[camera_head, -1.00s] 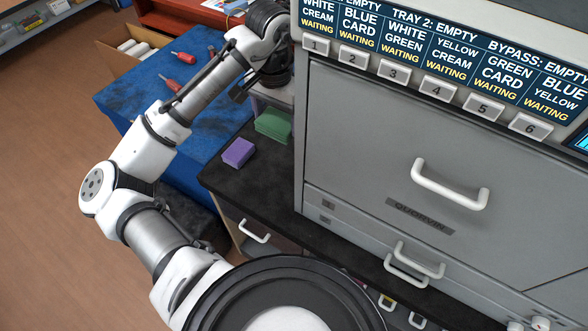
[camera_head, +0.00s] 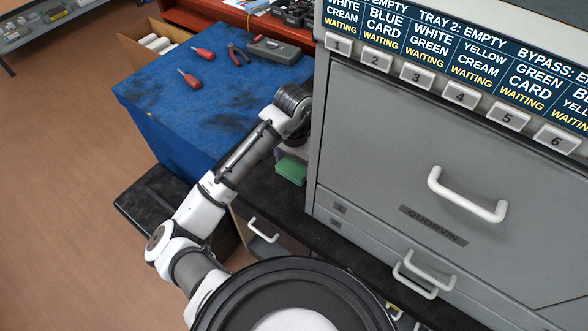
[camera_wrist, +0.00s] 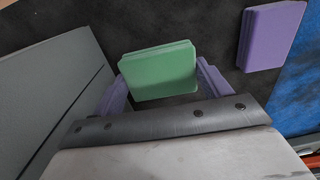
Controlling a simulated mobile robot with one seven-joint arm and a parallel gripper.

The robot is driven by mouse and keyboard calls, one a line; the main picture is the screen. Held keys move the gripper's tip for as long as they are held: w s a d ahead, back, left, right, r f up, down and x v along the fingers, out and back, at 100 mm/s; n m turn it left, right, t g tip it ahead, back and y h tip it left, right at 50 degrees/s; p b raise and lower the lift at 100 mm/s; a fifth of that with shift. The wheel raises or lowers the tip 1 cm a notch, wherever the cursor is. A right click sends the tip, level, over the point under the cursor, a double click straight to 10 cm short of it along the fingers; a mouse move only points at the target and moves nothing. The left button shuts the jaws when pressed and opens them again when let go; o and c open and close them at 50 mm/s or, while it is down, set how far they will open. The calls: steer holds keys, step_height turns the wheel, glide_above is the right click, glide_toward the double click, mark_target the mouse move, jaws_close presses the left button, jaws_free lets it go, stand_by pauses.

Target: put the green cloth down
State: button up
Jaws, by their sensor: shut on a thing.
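My gripper (camera_wrist: 161,84) is shut on the green cloth (camera_wrist: 160,70), a flat folded pad held between the two purple-grey fingers. In the head view the green cloth (camera_head: 291,170) shows over the black counter (camera_head: 285,209), close to the left side of the grey machine. My wrist and arm hide most of the gripper there. The cloth looks low over the counter, but I cannot tell whether its underside touches.
A folded purple cloth (camera_wrist: 271,36) lies on the dark counter to the right in the wrist view. The grey machine (camera_head: 400,150) stands right of the gripper. Left is a blue-topped bench (camera_head: 165,95) with red-handled tools.

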mark_target(294, 166)
steer(key=shift+f, duration=1.6)
steer(key=shift+f, duration=0.15)
steer(key=o, duration=0.9)
step_height(294, 166, up, 12)
steer(key=shift+r+p, duration=0.2)
steer(key=shift+p, duration=0.1)
